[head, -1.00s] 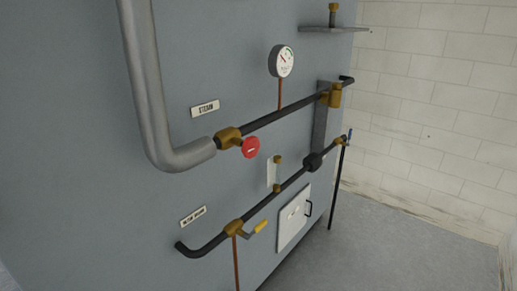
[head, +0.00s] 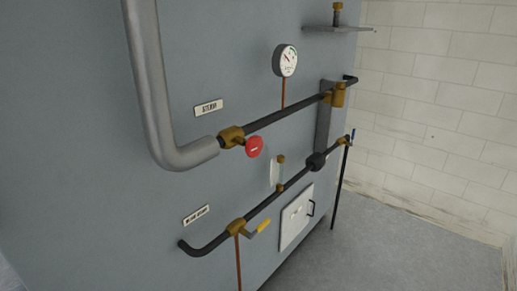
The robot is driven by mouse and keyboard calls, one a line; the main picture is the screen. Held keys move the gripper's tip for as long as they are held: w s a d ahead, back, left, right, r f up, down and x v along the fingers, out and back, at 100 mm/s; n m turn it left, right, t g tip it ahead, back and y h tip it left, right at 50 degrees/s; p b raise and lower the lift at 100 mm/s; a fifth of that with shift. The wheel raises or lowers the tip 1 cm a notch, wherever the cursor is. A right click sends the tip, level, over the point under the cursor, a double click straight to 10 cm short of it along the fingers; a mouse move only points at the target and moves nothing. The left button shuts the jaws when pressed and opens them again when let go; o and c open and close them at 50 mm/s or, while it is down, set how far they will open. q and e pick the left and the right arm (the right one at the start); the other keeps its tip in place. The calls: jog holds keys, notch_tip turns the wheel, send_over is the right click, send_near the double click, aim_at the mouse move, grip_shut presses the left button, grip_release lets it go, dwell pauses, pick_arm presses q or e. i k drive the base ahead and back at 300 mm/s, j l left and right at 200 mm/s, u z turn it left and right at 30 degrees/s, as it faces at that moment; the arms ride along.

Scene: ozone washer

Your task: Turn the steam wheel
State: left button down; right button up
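The steam wheel is a small round red handwheel (head: 254,146) on a brass valve (head: 231,137) in the middle of the head view. The valve joins the thick grey pipe (head: 150,90) to a thin black pipe. A label plate reading STEAM (head: 208,107) sits on the grey panel just above the valve. Neither of my grippers shows in the head view, and nothing touches the wheel.
A round pressure gauge (head: 285,60) stands above the black pipe. Open floor (head: 400,230) lies right, before a white block wall (head: 440,110).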

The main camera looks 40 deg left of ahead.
aim_at(254, 146)
jog(key=i+l+u, duration=0.15)
jog(key=l+u, duration=0.15)
jog(key=u, duration=0.15)
jog(key=i+l+u, duration=0.1)
jog(key=l+u, duration=0.6)
jog(key=u, duration=0.2)
